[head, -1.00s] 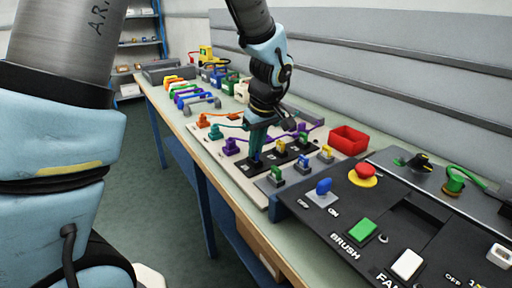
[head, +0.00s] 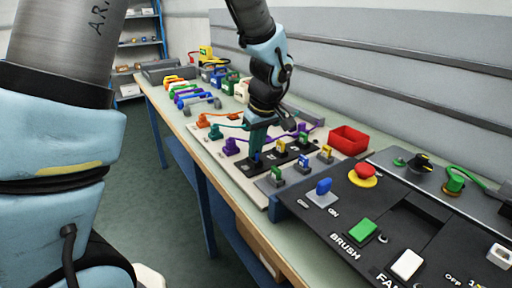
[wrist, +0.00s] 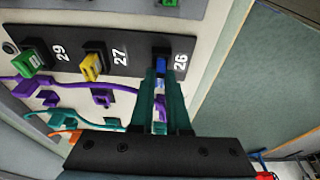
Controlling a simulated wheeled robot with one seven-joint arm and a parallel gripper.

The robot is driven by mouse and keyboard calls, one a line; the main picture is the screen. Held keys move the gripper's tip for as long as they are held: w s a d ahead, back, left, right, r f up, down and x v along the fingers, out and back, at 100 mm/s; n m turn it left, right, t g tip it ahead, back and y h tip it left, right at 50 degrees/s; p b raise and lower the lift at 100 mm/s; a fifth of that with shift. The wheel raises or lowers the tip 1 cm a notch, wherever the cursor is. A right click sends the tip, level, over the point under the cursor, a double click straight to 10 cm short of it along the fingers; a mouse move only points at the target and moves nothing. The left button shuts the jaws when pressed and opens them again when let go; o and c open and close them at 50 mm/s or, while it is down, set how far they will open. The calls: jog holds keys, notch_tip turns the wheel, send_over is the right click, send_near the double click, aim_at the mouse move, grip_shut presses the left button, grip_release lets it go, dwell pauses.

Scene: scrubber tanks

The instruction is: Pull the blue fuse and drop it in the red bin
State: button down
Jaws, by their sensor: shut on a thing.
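The blue fuse sits in the slot marked 26 at the end of a black strip (wrist: 120,60). It shows between my fingertips in the wrist view (wrist: 161,63) and as a small blue patch in the head view (head: 257,156). My gripper (head: 258,146) reaches down to it with its teal fingers, shut on the blue fuse; the fingers (wrist: 160,78) hide part of it. The fuse still appears to be in its slot. The red bin (head: 349,140) stands on the bench to the right of the fuse board.
A yellow fuse (wrist: 92,66) and a green fuse (wrist: 36,55) share the strip, marked 27 and 29. Purple and teal cables run beside it. Another row of fuses (head: 303,162) stands nearer, before the control panel (head: 400,215). Coloured handles (head: 190,92) lie farther back.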

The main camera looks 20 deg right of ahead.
jog(key=shift+r+p, duration=1.6)
jog(key=shift+r, duration=0.95)
